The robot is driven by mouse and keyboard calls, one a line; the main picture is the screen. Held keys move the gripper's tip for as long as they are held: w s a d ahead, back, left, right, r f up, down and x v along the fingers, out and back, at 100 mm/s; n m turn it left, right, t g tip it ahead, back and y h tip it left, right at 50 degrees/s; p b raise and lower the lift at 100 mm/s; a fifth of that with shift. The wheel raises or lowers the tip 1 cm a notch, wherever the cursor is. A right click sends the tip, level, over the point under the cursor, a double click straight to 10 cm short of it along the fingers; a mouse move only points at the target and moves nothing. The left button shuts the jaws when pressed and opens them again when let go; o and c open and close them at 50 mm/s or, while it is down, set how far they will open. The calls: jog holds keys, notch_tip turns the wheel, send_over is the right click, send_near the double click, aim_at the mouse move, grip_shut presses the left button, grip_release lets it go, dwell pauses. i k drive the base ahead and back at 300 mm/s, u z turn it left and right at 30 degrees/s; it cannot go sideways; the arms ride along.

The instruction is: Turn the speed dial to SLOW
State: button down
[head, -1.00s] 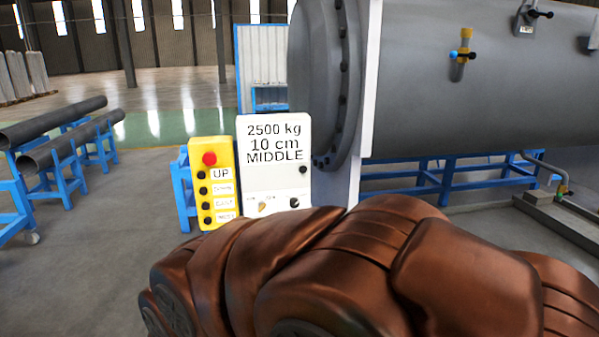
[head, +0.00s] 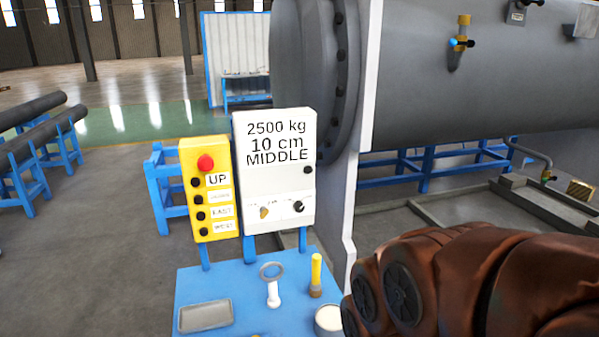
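A white control panel (head: 251,180) stands in the middle of the head view, with "2500 kg", "10 cm" and "MIDDLE" in large print. Low on it are a tan knob (head: 264,212) and a black knob (head: 299,206) with tiny labels that I cannot read. I cannot tell which is the speed dial or how it is set. My brown arm fills the lower right, apart from the panel in the picture. My gripper is not in view.
A yellow button box (head: 206,190) with a red button (head: 206,162) stands left of the panel. Below, a blue table (head: 232,295) bears a grey tray (head: 205,316), a ring-topped tool (head: 272,285), a yellow-handled tool (head: 316,275) and a round white container (head: 328,319). A large grey cylinder (head: 430,75) stands behind.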

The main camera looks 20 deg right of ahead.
aim_at(298, 206)
jog(key=u, duration=0.55)
jog(key=k, duration=0.65)
jog(key=u, duration=0.85)
jog(key=i, duration=1.1)
jog(key=z, duration=0.75)
